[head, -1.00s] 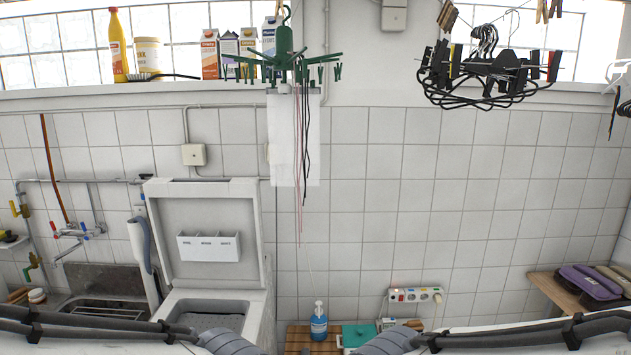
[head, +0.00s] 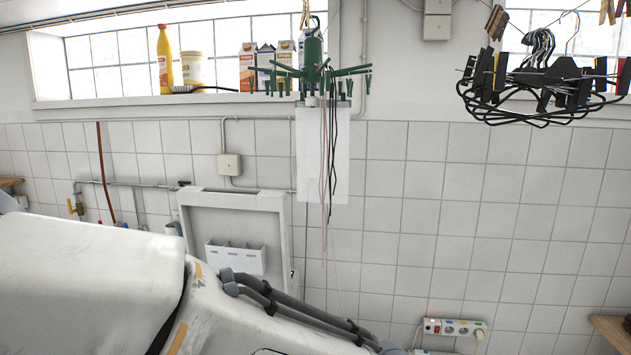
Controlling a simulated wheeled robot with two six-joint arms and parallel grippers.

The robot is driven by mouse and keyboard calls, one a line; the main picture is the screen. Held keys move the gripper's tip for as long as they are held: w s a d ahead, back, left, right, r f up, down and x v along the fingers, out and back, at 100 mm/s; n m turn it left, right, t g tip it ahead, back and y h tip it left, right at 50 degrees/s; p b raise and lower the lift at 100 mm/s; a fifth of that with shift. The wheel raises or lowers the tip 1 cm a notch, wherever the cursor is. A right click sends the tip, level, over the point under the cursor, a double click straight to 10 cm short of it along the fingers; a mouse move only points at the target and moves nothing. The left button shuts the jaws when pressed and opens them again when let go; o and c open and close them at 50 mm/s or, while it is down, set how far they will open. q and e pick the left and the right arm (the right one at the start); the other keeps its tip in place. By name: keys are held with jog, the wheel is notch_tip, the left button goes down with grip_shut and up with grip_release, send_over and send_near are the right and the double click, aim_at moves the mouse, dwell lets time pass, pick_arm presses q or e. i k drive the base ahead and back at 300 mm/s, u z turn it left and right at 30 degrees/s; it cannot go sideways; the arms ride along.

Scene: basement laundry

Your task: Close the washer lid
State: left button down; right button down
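The washer lid (head: 232,218) stands open and upright against the tiled wall, left of the middle in the head view. A white dispenser tray (head: 237,257) with several compartments sits on its inner face. The washer's body and opening are hidden behind my large white arm links, which fill the lower left. The arm's dark cables cross in front of the lid's lower part. Neither of my grippers shows in the head view.
A green hanging dryer (head: 314,72) and a black clip hanger (head: 545,85) hang from above. A power strip (head: 454,328) is on the wall at lower right. Bottles and cartons stand on the window sill (head: 140,102). A wooden surface (head: 612,335) shows at the right edge.

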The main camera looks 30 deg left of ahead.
aim_at(247, 231)
jog(key=z, duration=0.05)
jog(key=i, duration=0.75)
jog(key=u, duration=0.95)
jog(key=i, duration=0.8)
jog(key=u, duration=0.8)
